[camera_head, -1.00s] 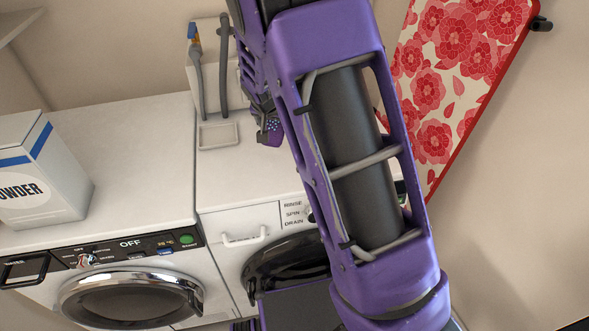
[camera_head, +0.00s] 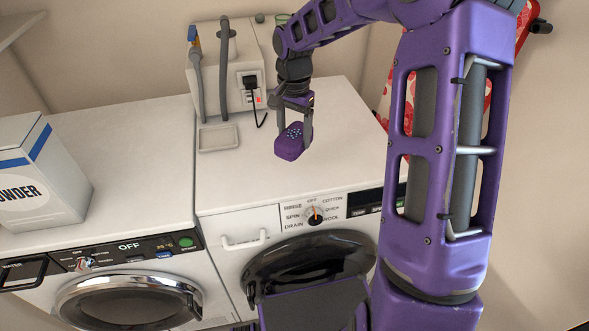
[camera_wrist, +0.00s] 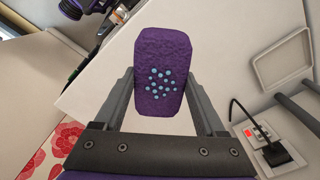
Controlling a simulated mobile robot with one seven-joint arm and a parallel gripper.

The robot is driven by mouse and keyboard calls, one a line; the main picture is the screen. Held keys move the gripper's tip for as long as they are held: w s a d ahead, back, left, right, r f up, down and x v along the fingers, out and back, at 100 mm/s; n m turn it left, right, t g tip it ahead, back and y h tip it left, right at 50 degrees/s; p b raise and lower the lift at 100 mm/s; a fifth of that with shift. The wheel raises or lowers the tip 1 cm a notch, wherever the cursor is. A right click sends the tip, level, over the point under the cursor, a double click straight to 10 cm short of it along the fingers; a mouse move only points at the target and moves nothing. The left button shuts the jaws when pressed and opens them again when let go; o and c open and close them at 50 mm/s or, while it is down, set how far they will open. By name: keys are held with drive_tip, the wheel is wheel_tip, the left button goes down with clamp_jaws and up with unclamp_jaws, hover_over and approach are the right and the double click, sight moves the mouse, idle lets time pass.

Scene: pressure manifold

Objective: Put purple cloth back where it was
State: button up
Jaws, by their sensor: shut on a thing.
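The purple cloth (camera_head: 290,143) is a small folded block with light blue dots. My gripper (camera_head: 294,122) is shut on it, with a finger on each side. In the head view the cloth is over the white top of the right machine (camera_head: 330,120), right of a small shallow tray (camera_head: 218,138). I cannot tell for sure whether it touches the surface. In the wrist view the cloth (camera_wrist: 159,72) sits between the two fingers, with its dotted face toward the camera.
A white box with hoses (camera_head: 227,65) and a plugged black cable stands behind the tray. A powder box (camera_head: 40,175) stands on the left machine (camera_head: 125,150). A red floral board (camera_head: 388,105) leans at the right, partly hidden by my arm. The machine top around the cloth is clear.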

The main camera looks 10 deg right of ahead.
wheel_tip(320, 180, down, 9)
drive_tip(key=shift+f+b, duration=0.2)
drive_tip(key=shift+b, duration=0.1)
drive_tip(key=o, duration=1.2)
drive_tip(key=shift+c, duration=0.2)
wheel_tip(320, 180, up, 12)
drive_tip(key=shift+r+p, duration=0.1)
drive_tip(key=shift+p, duration=0.45)
